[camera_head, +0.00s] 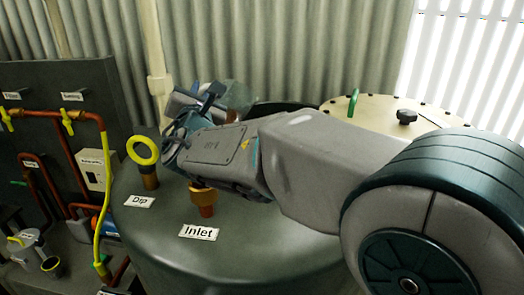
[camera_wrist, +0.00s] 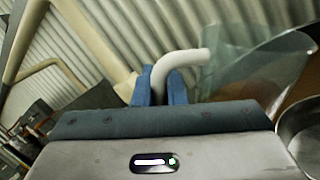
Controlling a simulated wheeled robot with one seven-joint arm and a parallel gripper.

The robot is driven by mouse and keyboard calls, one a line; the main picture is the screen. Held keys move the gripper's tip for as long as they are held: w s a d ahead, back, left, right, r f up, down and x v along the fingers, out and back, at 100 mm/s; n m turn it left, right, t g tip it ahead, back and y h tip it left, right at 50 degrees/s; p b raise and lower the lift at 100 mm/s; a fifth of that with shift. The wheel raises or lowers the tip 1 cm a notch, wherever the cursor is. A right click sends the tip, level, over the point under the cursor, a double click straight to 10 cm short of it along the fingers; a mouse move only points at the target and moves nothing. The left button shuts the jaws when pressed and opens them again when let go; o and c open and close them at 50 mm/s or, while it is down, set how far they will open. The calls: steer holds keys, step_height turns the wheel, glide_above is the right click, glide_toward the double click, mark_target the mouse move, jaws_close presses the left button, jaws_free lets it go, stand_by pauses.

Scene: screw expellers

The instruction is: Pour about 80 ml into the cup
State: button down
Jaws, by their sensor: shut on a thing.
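My gripper (camera_wrist: 160,88) is shut on the pale curved handle (camera_wrist: 188,58) of a clear jug (camera_wrist: 245,65). The jug looks tilted in the wrist view, and a brown area shows at its lower right; I cannot tell whether that is liquid in it. In the head view my gripper (camera_head: 192,115) is above the dark green tank top near the Inlet, and part of the jug (camera_head: 240,94) shows behind my arm. I cannot surely identify the cup. A round metal rim (camera_wrist: 294,120) shows at the right edge of the wrist view.
Pipes with yellow valves (camera_head: 68,121) stand at the left. A cream lidded vessel (camera_head: 375,107) is behind my arm. A corrugated wall (camera_head: 275,45) closes the back.

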steer(key=m, duration=0.1)
steer(key=d+m, duration=0.1)
steer(key=r+m+b, duration=0.1)
steer(key=shift+s+d+t+h, duration=0.25)
steer(key=shift+d+t+h, duration=0.05)
steer(key=shift+d+h, duration=0.1)
steer(key=shift+s+d+f+m+h, duration=0.15)
steer(key=shift+d+m+h, duration=0.2)
steer(key=shift+m, duration=0.45)
steer(key=shift+b, duration=0.3)
steer(key=shift+s+d+f+m+t+h+b, duration=0.15)
steer(key=shift+d+m+h, duration=0.2)
steer(key=shift+m, duration=0.5)
steer(key=shift+d+r+m+t+h+b, duration=0.1)
steer(key=shift+d+m+t+h+b, duration=0.15)
steer(key=shift+d+m, duration=0.45)
steer(key=shift+s+d+f+m+t+h+b, duration=0.1)
steer(key=shift+d+m+h, duration=0.2)
steer(key=shift+m, duration=0.75)
steer(key=shift+s+d+r+m+h+b, duration=0.1)
steer(key=shift+d+r+m+h+b, duration=0.4)
steer(key=shift+b, duration=0.55)
steer(key=shift+a, duration=0.15)
